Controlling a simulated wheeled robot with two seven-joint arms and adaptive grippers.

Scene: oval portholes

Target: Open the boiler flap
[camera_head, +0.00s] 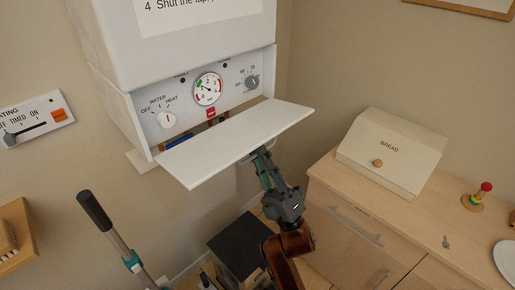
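The white boiler (170,55) hangs on the wall at upper left. Its white flap (235,140) stands out from the boiler's lower front, roughly level, with the control panel (190,100) exposed above it. A gap behind the flap shows blue and brown parts. My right gripper (261,157) reaches up from below to the flap's front edge at its right half. Its fingertips are partly hidden by the flap, so I cannot tell whether they touch or grip it. My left gripper is not in view.
A wooden cabinet (340,195) at right carries a cream bread box (392,152), a small toy (478,197) and a plate (507,262). A black-gripped handle (95,210) stands at lower left. A wall control plate (36,117) is left of the boiler.

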